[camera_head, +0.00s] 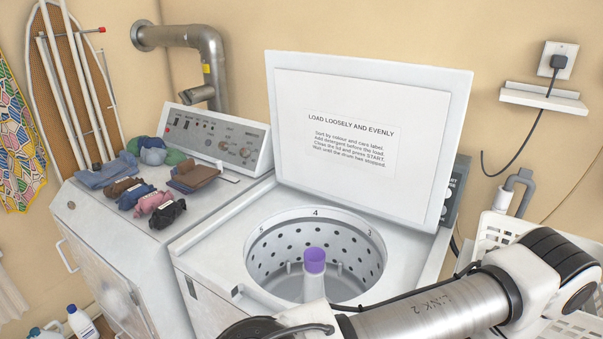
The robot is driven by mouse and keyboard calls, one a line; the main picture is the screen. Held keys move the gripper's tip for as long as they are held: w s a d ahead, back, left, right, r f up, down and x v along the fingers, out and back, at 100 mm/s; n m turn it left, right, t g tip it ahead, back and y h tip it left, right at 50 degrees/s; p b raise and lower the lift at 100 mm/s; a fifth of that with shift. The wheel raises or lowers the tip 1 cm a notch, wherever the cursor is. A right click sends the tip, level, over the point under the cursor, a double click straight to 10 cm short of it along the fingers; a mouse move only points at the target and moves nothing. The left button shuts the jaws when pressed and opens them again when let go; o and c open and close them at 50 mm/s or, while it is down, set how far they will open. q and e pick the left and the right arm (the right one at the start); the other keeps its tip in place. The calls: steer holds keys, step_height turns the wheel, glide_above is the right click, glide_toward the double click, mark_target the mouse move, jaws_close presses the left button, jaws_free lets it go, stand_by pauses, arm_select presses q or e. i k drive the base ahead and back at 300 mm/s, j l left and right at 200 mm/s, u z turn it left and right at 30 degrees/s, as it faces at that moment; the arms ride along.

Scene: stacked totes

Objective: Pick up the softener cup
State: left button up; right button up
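The softener cup (315,260) is purple and sits upright on top of the pale agitator post (313,286) in the washer drum. The top-load washer's lid (366,180) stands open behind the drum (272,262). My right arm crosses the lower right of the view, in front of the washer. Its gripper is not in view. My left arm and gripper are not in view either. Nothing touches the cup in this view.
A second machine (120,236) stands left of the washer with several rolled socks and folded clothes on top. A white basket (492,238) is at the right. Detergent bottles (82,323) stand low at the left. The space above the drum opening is clear.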

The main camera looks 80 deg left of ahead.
mark_target(315, 258)
steer(key=u, duration=2.35)
steer(key=k+j+z, duration=0.1)
steer(key=j+z, duration=0.3)
steer(key=k+j+z, duration=0.15)
steer(key=z, duration=0.25)
steer(key=k+j, duration=0.05)
